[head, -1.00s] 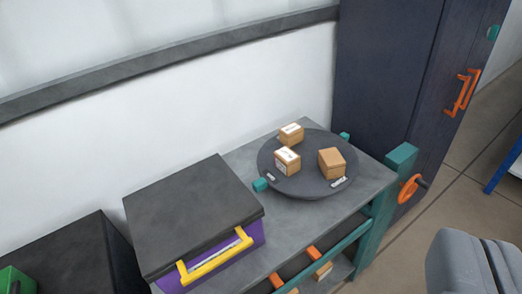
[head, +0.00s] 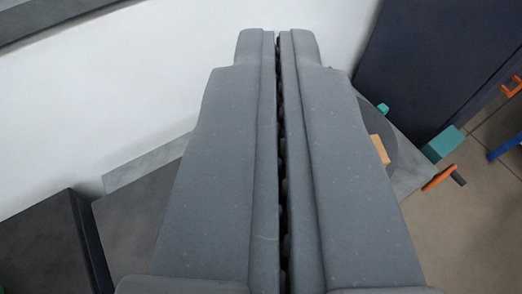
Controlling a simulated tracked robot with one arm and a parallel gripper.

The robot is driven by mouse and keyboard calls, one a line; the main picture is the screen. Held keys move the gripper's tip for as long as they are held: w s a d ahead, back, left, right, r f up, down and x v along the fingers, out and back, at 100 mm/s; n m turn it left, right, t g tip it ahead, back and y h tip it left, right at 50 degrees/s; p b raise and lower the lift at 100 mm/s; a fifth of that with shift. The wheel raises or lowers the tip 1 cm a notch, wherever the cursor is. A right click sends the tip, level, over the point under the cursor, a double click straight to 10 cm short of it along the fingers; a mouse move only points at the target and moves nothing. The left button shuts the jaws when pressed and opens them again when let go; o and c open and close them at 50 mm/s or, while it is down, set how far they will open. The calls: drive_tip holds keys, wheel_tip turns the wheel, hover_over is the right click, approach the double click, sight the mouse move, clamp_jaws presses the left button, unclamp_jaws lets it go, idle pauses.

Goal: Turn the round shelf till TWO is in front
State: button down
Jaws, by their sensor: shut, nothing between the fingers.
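My gripper (head: 278,42) fills the middle of the view, its two grey fingers shut against each other with nothing between them. The round shelf (head: 391,136) is a dark grey disc on the bench, mostly hidden behind the right finger. Only its right edge shows, with part of one cardboard box (head: 380,150) on it. A teal knob (head: 383,108) shows by its far edge. The labels on the rim are hidden, so I cannot tell which one faces front. I cannot tell whether my fingers touch the shelf.
The grey bench top (head: 408,178) ends at a teal post (head: 444,143) with an orange crank (head: 440,178) beside it. A dark cabinet (head: 430,70) stands behind on the right.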

drive_tip(key=w+a+f+n+g+y+p, duration=0.1)
drive_tip(key=w+f+n+g+p, duration=0.35)
drive_tip(key=w+f, duration=1.2)
drive_tip(key=w+f+g, duration=0.2)
drive_tip(key=w+f, duration=0.1)
drive_tip(key=f, duration=0.7)
drive_tip(key=w+f+n+g+p, duration=0.1)
drive_tip(key=w+f+g, duration=0.2)
drive_tip(key=f, duration=0.8)
drive_tip(key=w+f+n+g+y+p, duration=0.1)
drive_tip(key=w+f, duration=0.3)
drive_tip(key=f, duration=0.6)
drive_tip(key=shift+w+a+f+g, duration=0.15)
drive_tip(key=shift+w+a+g, duration=0.2)
drive_tip(key=shift+g, duration=0.5)
drive_tip(key=shift+s+f, duration=0.1)
drive_tip(key=shift+f, duration=0.1)
drive_tip(key=shift+s+d+r, duration=0.25)
drive_tip(key=shift+s+d, duration=0.3)
drive_tip(key=shift+s, duration=0.2)
drive_tip(key=shift+s+d+f, duration=0.1)
drive_tip(key=shift+s+d, duration=0.4)
drive_tip(key=shift+s, duration=0.3)
